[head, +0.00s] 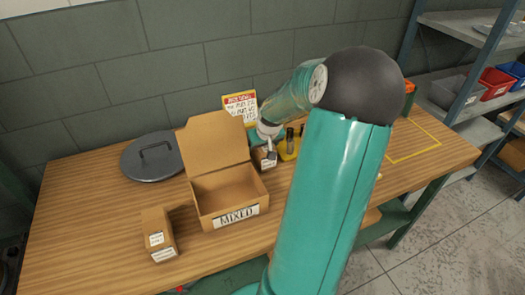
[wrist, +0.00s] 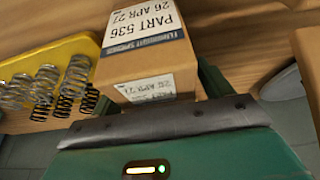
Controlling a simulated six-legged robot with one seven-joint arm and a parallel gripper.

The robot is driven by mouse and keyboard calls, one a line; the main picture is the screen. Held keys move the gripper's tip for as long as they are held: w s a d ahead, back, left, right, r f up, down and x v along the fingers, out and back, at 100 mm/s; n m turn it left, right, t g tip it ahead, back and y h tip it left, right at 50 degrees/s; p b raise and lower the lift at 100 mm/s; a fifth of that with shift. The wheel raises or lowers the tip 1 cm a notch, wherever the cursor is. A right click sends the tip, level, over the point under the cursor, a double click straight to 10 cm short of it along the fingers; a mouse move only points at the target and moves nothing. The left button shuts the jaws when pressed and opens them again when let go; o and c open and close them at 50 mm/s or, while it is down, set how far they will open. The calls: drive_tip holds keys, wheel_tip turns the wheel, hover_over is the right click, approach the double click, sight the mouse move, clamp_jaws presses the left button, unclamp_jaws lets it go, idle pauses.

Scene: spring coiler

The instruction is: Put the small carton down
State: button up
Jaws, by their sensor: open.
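The small carton (wrist: 148,48) is brown cardboard with white labels reading PART 536 and 26 APR 27. It is right in front of my gripper's palm in the wrist view. In the head view the small carton (head: 264,162) shows at the back of the table, between the open box and the yellow tray, partly hidden by my gripper (head: 268,146). My gripper, also in the wrist view (wrist: 155,92), is open with its jaws around the carton. I cannot tell whether a jaw touches it or whether its base rests on the table.
An open box marked MIXED (head: 228,196) stands left of the carton. Another carton (head: 158,236) stands at the front left. A yellow tray (wrist: 62,48) holds several springs. A dark round lid (head: 152,157) lies at the back left.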

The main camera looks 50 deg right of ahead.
drive_tip(key=c, duration=1.5)
drive_tip(key=shift+c, duration=0.4)
drive_tip(key=shift+r, duration=0.1)
drive_tip(key=shift+r, duration=0.15)
